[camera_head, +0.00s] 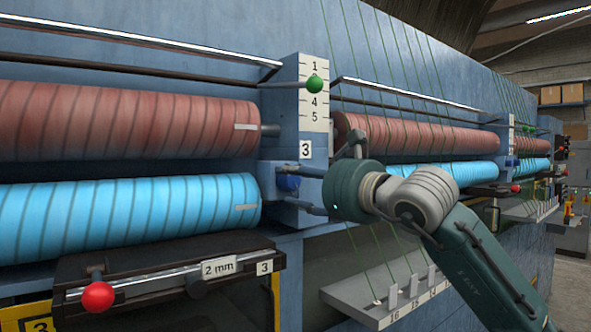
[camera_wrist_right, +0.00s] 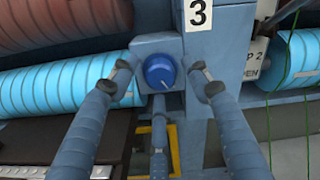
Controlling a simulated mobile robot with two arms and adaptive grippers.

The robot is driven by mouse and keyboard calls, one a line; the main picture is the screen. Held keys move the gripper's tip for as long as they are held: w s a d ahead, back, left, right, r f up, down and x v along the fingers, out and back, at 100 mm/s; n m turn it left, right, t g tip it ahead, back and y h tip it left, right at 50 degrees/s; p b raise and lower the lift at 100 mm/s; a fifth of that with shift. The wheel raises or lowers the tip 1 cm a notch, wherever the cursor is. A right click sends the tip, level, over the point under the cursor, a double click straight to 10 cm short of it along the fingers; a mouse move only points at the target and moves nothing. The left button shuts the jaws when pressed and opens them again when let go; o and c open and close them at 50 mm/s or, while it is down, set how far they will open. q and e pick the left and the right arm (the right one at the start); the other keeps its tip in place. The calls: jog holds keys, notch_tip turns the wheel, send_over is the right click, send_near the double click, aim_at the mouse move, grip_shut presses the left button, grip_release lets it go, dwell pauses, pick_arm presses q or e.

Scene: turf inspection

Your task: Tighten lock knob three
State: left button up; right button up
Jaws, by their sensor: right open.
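Lock knob three is a blue round knob (camera_head: 287,184) on a blue block just under the white label "3" (camera_head: 306,149). In the right wrist view the knob (camera_wrist_right: 160,70) sits in the middle with a light mark low on its face. My right gripper (camera_head: 302,188) reaches in from the right in the head view. In the right wrist view its three fingers spread around the knob, left, right and below, with gaps showing at the sides. It is open and holds nothing. Whether any fingertip touches the block is unclear. My left gripper is out of view.
Red-brown (camera_head: 120,122) and cyan (camera_head: 120,212) rollers lie left of the knob, with more to the right. A red ball knob (camera_head: 98,297) and dark rail are at lower left. A green ball (camera_head: 314,84) is above on a numbered scale. Green threads run to a grey shelf (camera_head: 350,296).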

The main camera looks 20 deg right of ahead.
jog(key=shift+w, duration=0.2)
jog(key=shift+c, duration=0.7)
jog(key=c, duration=1)
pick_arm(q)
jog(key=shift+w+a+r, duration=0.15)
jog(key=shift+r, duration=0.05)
